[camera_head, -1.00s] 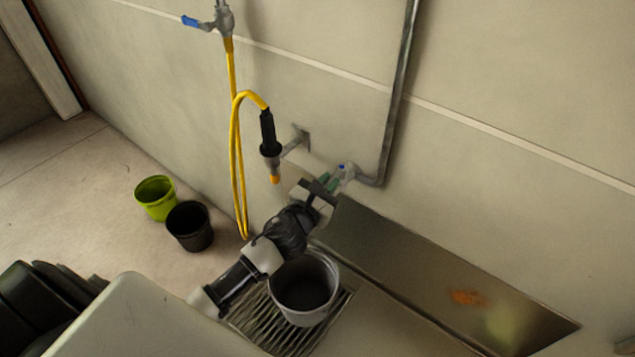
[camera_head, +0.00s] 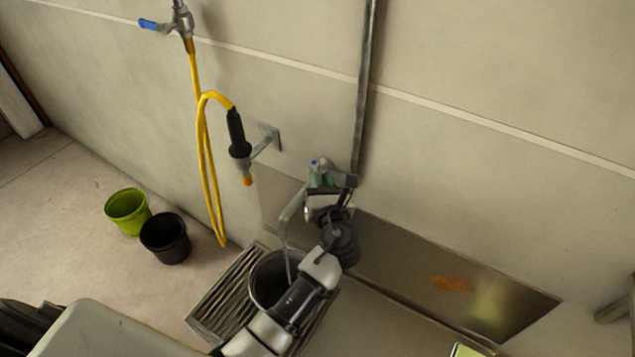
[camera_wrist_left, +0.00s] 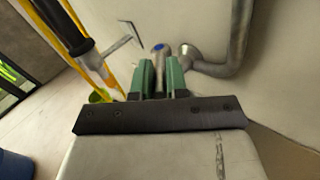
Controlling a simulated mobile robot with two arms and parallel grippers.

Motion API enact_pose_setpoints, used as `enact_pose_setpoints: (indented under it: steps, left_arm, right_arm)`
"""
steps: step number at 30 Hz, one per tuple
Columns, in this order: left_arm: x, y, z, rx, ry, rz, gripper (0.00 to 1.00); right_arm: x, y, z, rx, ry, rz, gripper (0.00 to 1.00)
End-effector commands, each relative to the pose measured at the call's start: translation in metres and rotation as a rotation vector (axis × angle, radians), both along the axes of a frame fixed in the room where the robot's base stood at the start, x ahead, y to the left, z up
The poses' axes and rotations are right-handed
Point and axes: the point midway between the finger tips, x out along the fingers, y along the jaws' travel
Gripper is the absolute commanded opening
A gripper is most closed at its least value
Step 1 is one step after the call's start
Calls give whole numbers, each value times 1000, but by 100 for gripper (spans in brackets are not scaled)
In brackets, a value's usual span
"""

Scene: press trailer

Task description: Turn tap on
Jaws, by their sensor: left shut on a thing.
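The metal tap (camera_head: 318,164) with a blue mark on top sits at the wall at the foot of a vertical pipe. In the left wrist view its handle (camera_wrist_left: 159,50) is between the green fingertips. My left gripper (camera_head: 321,180) is shut on the tap handle, and its body hides part of the tap. The spout (camera_head: 291,214) points down to the left, over a grey bucket (camera_head: 258,272). A thin pale streak like water runs from the spout into the bucket. My right gripper is not in view.
The bucket stands on a slatted drain grate (camera_head: 214,301). A yellow hose (camera_head: 203,150) with a black nozzle (camera_head: 238,135) hangs left of the tap. A green pot (camera_head: 127,212) and a black pot (camera_head: 165,240) stand on the floor. A metal wall panel (camera_head: 410,262) lies to the right.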

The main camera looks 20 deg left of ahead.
Motion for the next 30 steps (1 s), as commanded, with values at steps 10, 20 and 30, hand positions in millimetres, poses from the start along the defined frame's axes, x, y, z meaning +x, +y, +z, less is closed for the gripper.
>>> enact_pose_setpoints:
  steps: [10, 20, 30]
  left_arm:
    - [1, -1, -1, -1, 1, 26, 0]
    - [1, -1, -1, -1, 1, 25, 34]
    - [-1, -2, -1, 0, 2, 24, 39]
  right_arm:
    - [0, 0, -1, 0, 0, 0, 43]
    - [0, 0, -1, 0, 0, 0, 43]
    - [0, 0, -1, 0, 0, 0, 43]
